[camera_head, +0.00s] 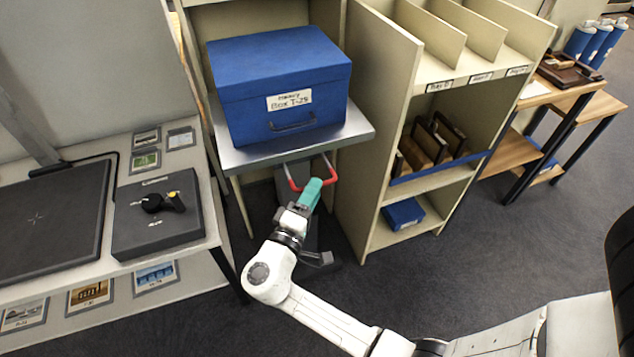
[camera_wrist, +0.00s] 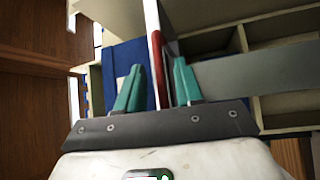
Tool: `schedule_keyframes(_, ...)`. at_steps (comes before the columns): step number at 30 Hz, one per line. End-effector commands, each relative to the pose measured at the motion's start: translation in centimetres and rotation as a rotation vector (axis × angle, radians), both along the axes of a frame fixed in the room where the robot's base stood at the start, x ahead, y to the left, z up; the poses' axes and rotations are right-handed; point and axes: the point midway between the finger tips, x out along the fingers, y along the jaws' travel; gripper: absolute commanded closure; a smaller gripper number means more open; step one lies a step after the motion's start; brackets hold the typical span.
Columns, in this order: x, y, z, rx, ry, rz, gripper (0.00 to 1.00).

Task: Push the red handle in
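The red handle (camera_head: 291,180) is a U-shaped bar that sticks out below the front edge of a grey metal shelf (camera_head: 352,131) in the head view. My gripper (camera_head: 314,187) has teal fingers and is at the handle's front bar, toward its right side. In the wrist view my gripper (camera_wrist: 157,78) is open, with its two fingers apart. The red handle (camera_wrist: 157,50) shows as a narrow upright strip in the gap between them. I cannot tell whether the fingers touch it. My gripper hides part of the handle in the head view.
A blue box (camera_head: 277,92) labelled T-28 stands on the metal shelf. A beige shelf unit (camera_head: 376,100) is close on the right. A table with a dark control box (camera_head: 150,225) is on the left. Open floor (camera_head: 420,280) lies at the front right.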

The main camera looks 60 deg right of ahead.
Motion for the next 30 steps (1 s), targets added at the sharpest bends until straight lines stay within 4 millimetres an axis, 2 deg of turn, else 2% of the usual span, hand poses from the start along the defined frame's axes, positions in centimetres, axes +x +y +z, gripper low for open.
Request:
schedule_keyframes(6, 0.4, -2.2, 0.4, -0.001, 0.000, -0.001, 0.64)
schedule_keyframes(17, 0.5, -2.6, 0.4, 0.000, 0.000, 0.000, 0.64)
schedule_keyframes(28, 0.5, -2.5, 0.3, 0.000, 0.000, 0.000, 0.99)
schedule_keyframes(30, 0.5, -2.5, 0.3, 0.000, 0.000, 0.000, 1.00)
